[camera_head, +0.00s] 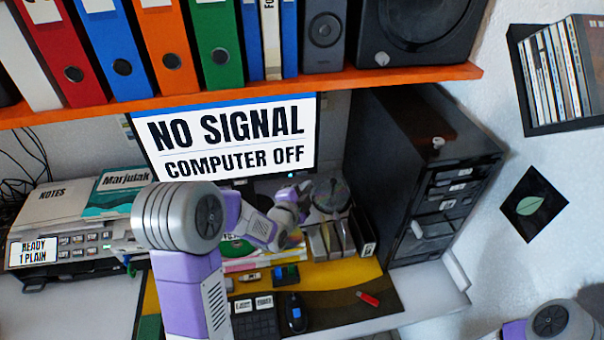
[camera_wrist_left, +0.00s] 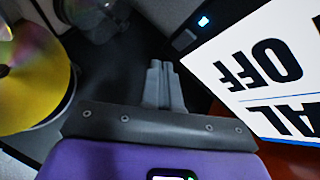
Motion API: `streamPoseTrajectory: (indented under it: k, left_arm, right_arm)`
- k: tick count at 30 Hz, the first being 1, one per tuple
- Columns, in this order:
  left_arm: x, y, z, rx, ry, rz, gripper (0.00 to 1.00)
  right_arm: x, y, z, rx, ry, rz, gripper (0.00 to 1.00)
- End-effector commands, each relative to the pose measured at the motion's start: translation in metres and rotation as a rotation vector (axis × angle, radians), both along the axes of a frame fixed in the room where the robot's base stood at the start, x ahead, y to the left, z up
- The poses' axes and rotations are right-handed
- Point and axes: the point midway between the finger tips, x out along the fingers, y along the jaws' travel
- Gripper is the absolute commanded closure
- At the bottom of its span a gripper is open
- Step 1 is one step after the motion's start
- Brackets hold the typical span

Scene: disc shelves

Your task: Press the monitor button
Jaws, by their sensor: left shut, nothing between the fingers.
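The monitor (camera_head: 232,135) stands under the orange shelf and reads "NO SIGNAL / COMPUTER OFF". A small blue-green light (camera_head: 291,174) glows on its lower right bezel. In the left wrist view the monitor screen (camera_wrist_left: 265,70) is upside down on the right, with the blue light (camera_wrist_left: 204,21) at its corner and a small dark square (camera_wrist_left: 184,41) near it. My left gripper (camera_head: 303,190) is just below the monitor's lower right corner. In the left wrist view its fingers (camera_wrist_left: 164,68) are together and empty, apart from the light. My right gripper is out of view.
A disc spindle (camera_head: 330,195) and a disc holder (camera_head: 330,240) stand right of my left gripper. A dark drawer cabinet (camera_head: 410,180) is further right. The orange shelf (camera_head: 250,90) with binders runs above. A printer (camera_head: 75,250) is at left.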

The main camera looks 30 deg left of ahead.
Motion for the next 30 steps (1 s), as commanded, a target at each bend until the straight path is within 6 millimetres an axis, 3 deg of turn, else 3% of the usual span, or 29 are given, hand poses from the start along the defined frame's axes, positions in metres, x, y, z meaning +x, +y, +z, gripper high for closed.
streamPoseTrajectory:
  k: [9, 30]
  left_arm:
    - [0.014, 0.012, -0.001, 0.000, 0.002, 0.001, 1.00]
    - [0.014, 0.011, -0.001, 0.000, 0.001, 0.000, 1.00]
  right_arm:
    - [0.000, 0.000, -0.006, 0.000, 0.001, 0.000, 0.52]
    - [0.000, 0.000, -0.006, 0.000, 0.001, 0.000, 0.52]
